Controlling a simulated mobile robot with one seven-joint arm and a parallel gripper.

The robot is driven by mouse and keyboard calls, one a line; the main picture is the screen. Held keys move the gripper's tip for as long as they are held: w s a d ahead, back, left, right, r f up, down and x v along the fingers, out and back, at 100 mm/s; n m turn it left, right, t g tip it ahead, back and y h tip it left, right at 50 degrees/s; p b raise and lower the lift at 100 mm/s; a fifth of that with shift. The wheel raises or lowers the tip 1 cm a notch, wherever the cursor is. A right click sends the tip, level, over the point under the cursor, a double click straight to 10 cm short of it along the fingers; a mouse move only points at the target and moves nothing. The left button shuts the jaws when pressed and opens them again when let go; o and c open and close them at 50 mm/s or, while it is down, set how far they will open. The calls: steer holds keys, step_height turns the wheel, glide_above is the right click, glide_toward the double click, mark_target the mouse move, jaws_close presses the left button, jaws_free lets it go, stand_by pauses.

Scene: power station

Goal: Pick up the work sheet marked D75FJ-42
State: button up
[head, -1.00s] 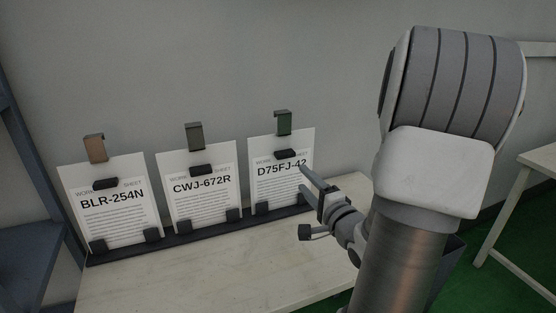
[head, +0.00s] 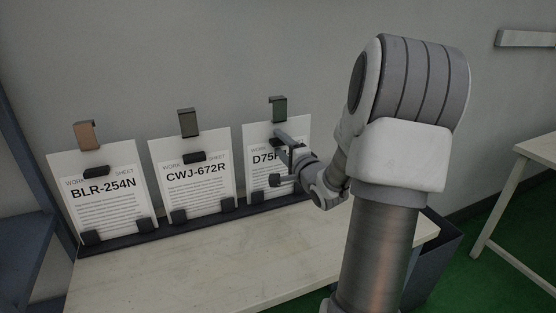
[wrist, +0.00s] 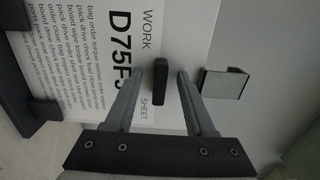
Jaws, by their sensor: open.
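The work sheet marked D75FJ-42 (head: 262,185) is the rightmost of three white sheets leaning on the wall. In the head view my gripper hides the end of its code. In the wrist view the sheet (wrist: 100,20) appears turned sideways, with "D75F" legible. A black grip block (wrist: 159,86) is on its upper part. My gripper (head: 282,142) is at the sheet's upper part, open and holding nothing. In the wrist view its two fingers (wrist: 173,72) point at the sheet, with the block between them. Whether they touch it I cannot tell.
Sheets BLR-254N (head: 105,205) and CWJ-672R (head: 195,187) stand to the left in the same dark rack (head: 165,238). A clip (head: 279,108) is above the D75FJ-42 sheet. The pale table (head: 210,270) in front is clear. A dark bin (head: 435,250) is at right.

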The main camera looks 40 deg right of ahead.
jaws_close()
stand_by(1.4)
